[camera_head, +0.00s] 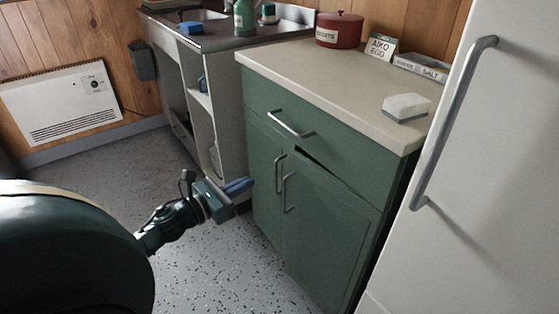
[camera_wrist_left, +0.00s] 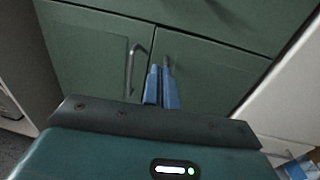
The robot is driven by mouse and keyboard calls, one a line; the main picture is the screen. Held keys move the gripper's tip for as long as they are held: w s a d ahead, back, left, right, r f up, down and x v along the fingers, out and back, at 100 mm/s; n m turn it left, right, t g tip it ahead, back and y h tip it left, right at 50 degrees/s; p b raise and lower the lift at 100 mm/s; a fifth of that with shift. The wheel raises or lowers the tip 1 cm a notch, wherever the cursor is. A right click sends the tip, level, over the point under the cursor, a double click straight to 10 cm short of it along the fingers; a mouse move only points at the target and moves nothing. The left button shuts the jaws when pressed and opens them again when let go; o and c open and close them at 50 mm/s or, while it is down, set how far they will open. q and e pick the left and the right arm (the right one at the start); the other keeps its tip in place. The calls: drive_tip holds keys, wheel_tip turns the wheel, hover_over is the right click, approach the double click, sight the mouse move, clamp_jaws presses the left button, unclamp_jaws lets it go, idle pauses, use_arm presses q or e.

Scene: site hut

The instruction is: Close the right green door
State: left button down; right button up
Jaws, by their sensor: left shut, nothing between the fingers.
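The right green door (camera_head: 335,225) is on the front of a green cabinet, below a drawer. A dark wedge-shaped gap shows along its top edge, so it stands slightly ajar. Its upright metal handle (camera_head: 288,188) is beside the handle of the left green door (camera_head: 263,180). My left gripper (camera_head: 242,185), with blue fingers, is shut and empty, left of the doors in the head view. In the left wrist view its fingers (camera_wrist_left: 163,88) point at the right door (camera_wrist_left: 210,85), near its handle; I cannot tell whether they touch. My right gripper is not in view.
The beige countertop (camera_head: 320,72) holds a red pot (camera_head: 339,29), a sponge (camera_head: 406,107) and small boxes. A white fridge (camera_head: 480,200) with a long handle stands close on the right. An open-shelved sink unit (camera_head: 225,105) is at left. Speckled floor in front is clear.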

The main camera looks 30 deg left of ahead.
sight(290, 160)
use_arm(q)
drive_tip(key=b+x, duration=0.1)
drive_tip(key=x, duration=1)
drive_tip(key=shift+w, duration=0.3)
drive_tip(key=shift+w+d, duration=0.2)
drive_tip(key=shift+w, duration=0.2)
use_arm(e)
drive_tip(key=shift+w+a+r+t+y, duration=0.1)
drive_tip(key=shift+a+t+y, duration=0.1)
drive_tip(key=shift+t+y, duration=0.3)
